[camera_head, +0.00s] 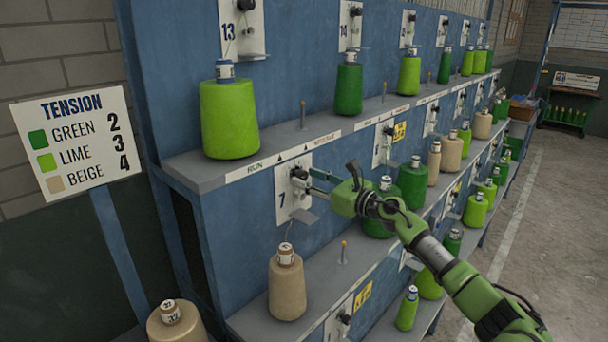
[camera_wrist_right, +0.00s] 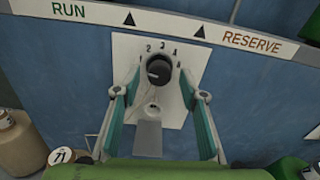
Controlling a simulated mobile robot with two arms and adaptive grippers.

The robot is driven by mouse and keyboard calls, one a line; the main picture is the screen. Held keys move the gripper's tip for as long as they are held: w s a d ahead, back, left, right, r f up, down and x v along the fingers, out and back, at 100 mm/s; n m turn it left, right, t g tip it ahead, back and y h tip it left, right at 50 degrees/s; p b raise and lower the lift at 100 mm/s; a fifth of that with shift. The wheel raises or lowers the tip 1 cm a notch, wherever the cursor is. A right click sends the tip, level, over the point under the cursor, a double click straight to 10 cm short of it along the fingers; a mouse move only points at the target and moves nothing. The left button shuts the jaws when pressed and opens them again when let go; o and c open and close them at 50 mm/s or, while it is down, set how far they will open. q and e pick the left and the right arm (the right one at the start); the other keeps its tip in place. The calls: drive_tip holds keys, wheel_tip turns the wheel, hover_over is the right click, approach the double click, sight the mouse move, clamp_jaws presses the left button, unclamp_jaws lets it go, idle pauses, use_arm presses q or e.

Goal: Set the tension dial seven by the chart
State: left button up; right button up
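The tension chart (camera_head: 78,140) on the left reads green 2, lime 3, beige 4. Dial seven's white plate (camera_head: 282,207) sits on the blue frame, above a beige yarn cone (camera_head: 287,287). In the right wrist view the dark dial knob (camera_wrist_right: 161,70) has a pale mark toward its left; numerals 2, 3 and 4 show along its upper edge. My right gripper (camera_head: 313,182) is at the plate; in the wrist view its fingers (camera_wrist_right: 159,92) are open, one on each side of the knob, with gaps visible. My left gripper is not in view.
A shelf edge (camera_head: 250,168) labelled RUN and RESERVE runs above the dial. Green, lime and beige cones stand along the shelves, with a green cone (camera_head: 412,184) near my right arm. A small metal tab (camera_wrist_right: 148,138) projects below the dial. The aisle (camera_head: 545,200) at right is clear.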

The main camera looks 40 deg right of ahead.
drive_tip(key=shift+w+a, duration=0.15)
drive_tip(key=shift+w, duration=0.9)
clamp_jaws()
